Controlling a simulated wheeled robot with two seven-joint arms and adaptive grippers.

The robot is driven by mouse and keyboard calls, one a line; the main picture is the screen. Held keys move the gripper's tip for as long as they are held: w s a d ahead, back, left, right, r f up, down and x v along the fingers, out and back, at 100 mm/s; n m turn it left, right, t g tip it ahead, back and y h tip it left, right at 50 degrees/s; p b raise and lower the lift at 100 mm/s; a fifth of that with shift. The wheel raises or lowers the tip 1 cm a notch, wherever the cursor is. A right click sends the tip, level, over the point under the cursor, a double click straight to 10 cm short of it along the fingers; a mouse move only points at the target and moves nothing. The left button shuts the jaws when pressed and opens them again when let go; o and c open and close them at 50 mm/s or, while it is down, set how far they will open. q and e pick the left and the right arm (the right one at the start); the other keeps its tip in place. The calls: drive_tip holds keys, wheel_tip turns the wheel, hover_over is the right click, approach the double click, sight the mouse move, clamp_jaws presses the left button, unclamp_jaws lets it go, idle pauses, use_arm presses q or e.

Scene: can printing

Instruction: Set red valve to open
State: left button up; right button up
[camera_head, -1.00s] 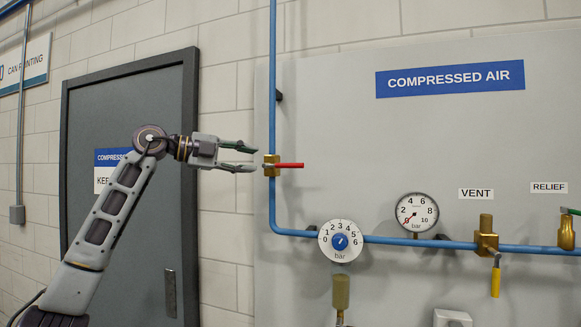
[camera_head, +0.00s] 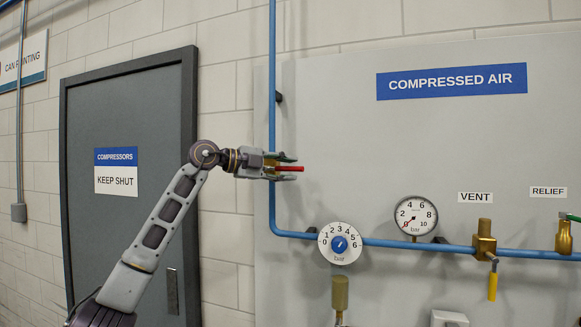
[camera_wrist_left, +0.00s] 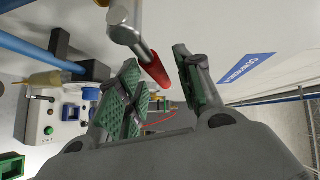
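The red valve handle (camera_head: 291,169) sticks out to the right, across the vertical blue pipe (camera_head: 272,100). Its brass body is mostly hidden behind my left gripper (camera_head: 289,168). That gripper is open, with one finger above and one below the red handle. In the left wrist view the red handle (camera_wrist_left: 154,70) reaches in between the two green-padded fingers (camera_wrist_left: 165,90), with gaps visible on both sides. My right gripper is in neither view.
Along the lower pipe are a regulator dial (camera_head: 340,243), a pressure gauge (camera_head: 416,216), a vent valve with yellow handle (camera_head: 492,286) and a relief valve (camera_head: 564,236). A grey door (camera_head: 130,240) stands left. The panel right of the handle is clear.

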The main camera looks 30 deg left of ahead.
use_arm(q)
drive_tip(key=shift+x, duration=0.85)
clamp_jaws()
